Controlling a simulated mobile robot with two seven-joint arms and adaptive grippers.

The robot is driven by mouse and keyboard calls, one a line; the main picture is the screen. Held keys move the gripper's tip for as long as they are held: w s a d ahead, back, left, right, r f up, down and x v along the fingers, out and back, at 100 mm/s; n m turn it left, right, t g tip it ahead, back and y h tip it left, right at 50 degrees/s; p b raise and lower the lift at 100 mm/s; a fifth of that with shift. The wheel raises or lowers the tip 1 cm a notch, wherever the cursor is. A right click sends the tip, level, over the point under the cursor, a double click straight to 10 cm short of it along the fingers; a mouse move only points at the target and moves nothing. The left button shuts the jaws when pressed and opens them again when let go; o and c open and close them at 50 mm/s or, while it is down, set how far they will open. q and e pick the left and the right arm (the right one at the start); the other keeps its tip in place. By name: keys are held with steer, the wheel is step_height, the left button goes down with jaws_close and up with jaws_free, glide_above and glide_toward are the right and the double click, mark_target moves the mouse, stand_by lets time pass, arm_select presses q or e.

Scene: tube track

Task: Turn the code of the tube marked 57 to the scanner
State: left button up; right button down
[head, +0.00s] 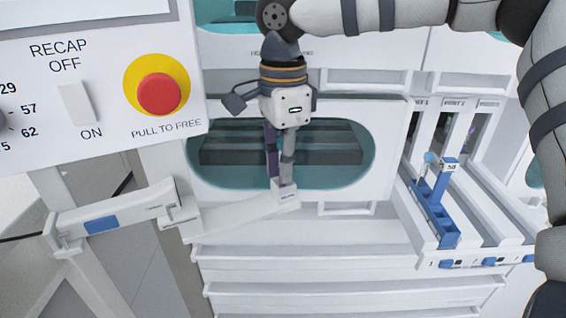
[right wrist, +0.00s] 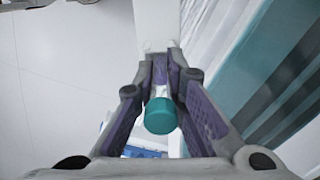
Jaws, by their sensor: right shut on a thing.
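My right gripper (head: 281,180) reaches down in the middle of the head view, its fingers closed at the end of a white track arm (head: 235,212). In the right wrist view the gripper (right wrist: 165,90) is shut on a tube with a teal cap (right wrist: 161,116). The tube looks roughly upright. Its number and code cannot be read, and the fingers hide most of its body in the head view. I cannot tell for sure which part is the scanner. My left gripper is not in view.
A blue carrier (head: 433,205) with a blue-capped tube (head: 429,158) stands in a white lane rack at right. A control panel (head: 75,95) with a red button (head: 159,93) fills the upper left. Behind my gripper is a cabinet with a teal oval window (head: 345,152).

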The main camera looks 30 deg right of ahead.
steer(key=shift+r, duration=0.3)
steer(key=m, duration=0.5)
steer(key=shift+m, duration=0.3)
steer(key=shift+m, duration=1.5)
steer(key=m, duration=0.2)
steer(key=shift+m, duration=0.4)
